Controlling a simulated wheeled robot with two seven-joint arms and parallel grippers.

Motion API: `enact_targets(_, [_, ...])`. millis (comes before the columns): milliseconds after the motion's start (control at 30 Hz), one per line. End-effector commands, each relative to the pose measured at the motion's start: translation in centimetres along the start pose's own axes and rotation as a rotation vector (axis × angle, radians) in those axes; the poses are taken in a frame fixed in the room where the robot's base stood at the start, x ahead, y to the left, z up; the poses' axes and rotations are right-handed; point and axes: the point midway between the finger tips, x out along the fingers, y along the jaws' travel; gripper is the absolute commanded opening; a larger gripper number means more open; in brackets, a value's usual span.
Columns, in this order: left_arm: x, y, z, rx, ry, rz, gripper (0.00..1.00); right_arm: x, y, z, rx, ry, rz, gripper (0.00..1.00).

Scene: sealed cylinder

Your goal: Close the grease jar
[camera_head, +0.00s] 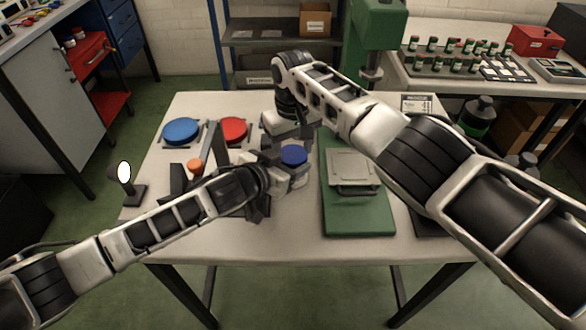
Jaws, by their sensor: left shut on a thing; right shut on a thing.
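The grease jar (299,180) is a small pale grey body near the middle of the table. A dark blue lid (294,154) sits at its top; I cannot tell whether it is seated or threaded. My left gripper (278,172) comes in from the left and is shut on the jar body, its fingers partly hidden. My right gripper (296,138) reaches down from behind and appears shut on the blue lid. Its fingertips are hard to make out.
A larger blue disc (181,130) and a red disc (234,129) are at the left back. An orange-topped item (195,165) and a round mirror (124,172) stand at left. A green board (358,215) with a metal plate (350,167) lies right of the jar. The front table is clear.

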Motion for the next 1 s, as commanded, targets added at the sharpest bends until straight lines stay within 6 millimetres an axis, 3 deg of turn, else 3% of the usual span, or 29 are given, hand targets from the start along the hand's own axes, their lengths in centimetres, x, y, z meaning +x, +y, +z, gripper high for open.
enact_targets(100, [0.0,0.0,0.1,0.0,-0.001,0.0,0.0,-0.1,0.1,0.0,-0.001,0.002,0.002,0.31])
enact_targets(133, [0.0,0.0,0.1,0.0,-0.001,0.0,0.0,-0.1,0.1,0.0,-0.002,0.002,0.002,0.67])
enact_targets(200, [0.0,0.0,0.1,0.0,-0.001,0.0,0.0,-0.1,0.1,0.0,-0.002,0.001,0.002,0.8])
enact_targets(467, [0.0,0.0,0.1,-0.001,-0.002,0.0,0.0,-0.1,0.1,0.0,-0.003,0.001,0.001,0.8])
enact_targets(800, [0.0,0.0,0.1,-0.001,-0.002,0.0,0.0,-4.0,0.0,0.0,-0.004,0.002,0.0,0.8])
enact_targets(1000, [0.0,0.0,0.1,0.0,-0.002,0.0,0.0,-4.5,0.1,0.0,-0.003,-0.001,0.001,0.8])
